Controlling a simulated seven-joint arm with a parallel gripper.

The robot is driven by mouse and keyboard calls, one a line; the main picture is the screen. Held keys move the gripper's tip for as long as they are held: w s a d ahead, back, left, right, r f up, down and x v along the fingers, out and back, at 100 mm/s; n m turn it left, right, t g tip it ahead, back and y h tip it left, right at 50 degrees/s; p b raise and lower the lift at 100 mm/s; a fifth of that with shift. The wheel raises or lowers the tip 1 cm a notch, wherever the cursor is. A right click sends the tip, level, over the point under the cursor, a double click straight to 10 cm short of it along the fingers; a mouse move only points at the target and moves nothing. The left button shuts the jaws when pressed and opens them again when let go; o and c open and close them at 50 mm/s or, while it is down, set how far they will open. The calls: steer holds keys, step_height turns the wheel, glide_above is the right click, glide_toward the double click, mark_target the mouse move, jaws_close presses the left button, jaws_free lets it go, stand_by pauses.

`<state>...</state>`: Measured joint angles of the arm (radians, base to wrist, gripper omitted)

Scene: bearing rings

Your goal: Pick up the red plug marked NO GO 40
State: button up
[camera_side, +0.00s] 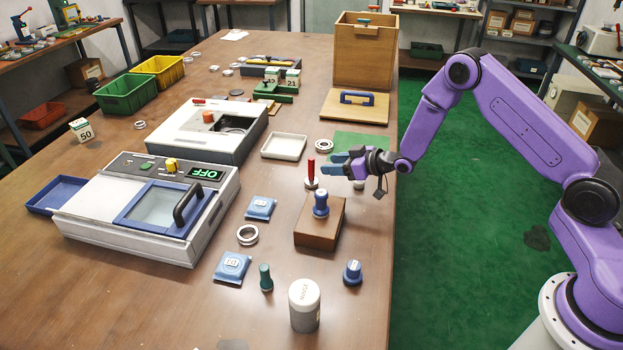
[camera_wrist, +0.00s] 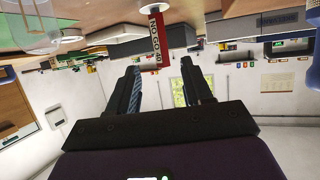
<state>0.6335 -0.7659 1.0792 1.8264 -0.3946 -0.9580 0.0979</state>
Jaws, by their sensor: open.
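The red plug (camera_side: 311,169) stands upright on the table on a silver round base, just left of my gripper (camera_side: 325,164) in the side view. My gripper is level, open and empty, with its fingers pointing at the plug's red handle. In the wrist view, which is upside down, the red plug (camera_wrist: 155,36) hangs from the top with NO GO lettering on its side. Its free end shows between the fingertips of my gripper (camera_wrist: 158,66), seemingly a little beyond them. I see no contact.
A wooden block with a blue-handled plug (camera_side: 320,204) stands in front of the gripper. A bearing ring (camera_side: 324,145) and a white tray (camera_side: 284,147) lie behind the plug. A green mat (camera_side: 370,141) is beyond the gripper. A blue pad (camera_side: 260,208) lies to the front left.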

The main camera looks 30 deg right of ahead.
glide_above(307, 179)
steer(key=shift+f, duration=1.8)
jaws_close()
